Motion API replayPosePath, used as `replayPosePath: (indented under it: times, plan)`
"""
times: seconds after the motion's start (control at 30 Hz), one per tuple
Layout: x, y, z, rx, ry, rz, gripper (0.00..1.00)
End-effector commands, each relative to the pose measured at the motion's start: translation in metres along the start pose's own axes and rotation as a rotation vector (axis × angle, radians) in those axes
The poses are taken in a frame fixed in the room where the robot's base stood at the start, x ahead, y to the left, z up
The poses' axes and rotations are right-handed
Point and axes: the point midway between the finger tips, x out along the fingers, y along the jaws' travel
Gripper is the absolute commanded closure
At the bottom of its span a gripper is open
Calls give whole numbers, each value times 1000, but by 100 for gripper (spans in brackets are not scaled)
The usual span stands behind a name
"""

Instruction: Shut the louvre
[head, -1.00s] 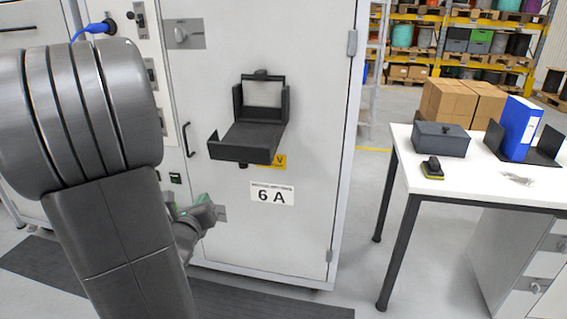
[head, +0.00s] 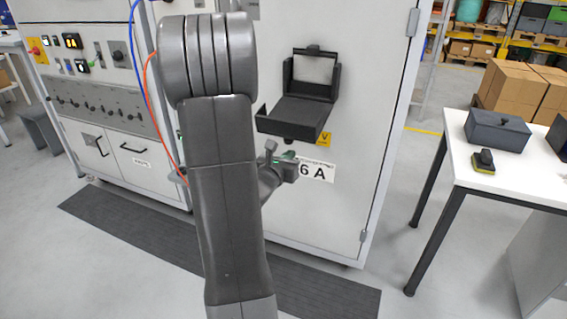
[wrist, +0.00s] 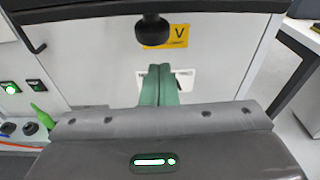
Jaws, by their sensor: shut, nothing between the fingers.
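The louvre is a black flap (head: 293,116) on the grey cabinet door, hanging open and jutting outward below its black-framed opening (head: 313,70). In the wrist view, the flap's dark edge (wrist: 200,6) crosses the top, with a round black knob (wrist: 152,31) under it. My gripper (head: 292,166) is below the flap, in front of the 6 A label. Its green fingers (wrist: 160,86) are shut together with nothing between them, just below the knob in the picture and apparently apart from it. My arm hides part of the cabinet.
A white table (head: 510,180) on the right carries a dark lidded box (head: 497,130) and a black-and-yellow object (head: 483,161). A control panel (head: 95,90) with cables stands at the left. A dark mat (head: 130,225) lies along the cabinet's foot.

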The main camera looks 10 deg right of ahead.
Motion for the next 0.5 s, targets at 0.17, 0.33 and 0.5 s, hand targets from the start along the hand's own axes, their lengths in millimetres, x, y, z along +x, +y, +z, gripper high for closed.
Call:
replayPosePath:
  times: [0.17,0.33,0.5]
  plan:
    - [-8,0,23,1,-1,2,100]
    - [-10,0,26,0,-1,2,100]
    - [-10,0,26,0,0,1,100]
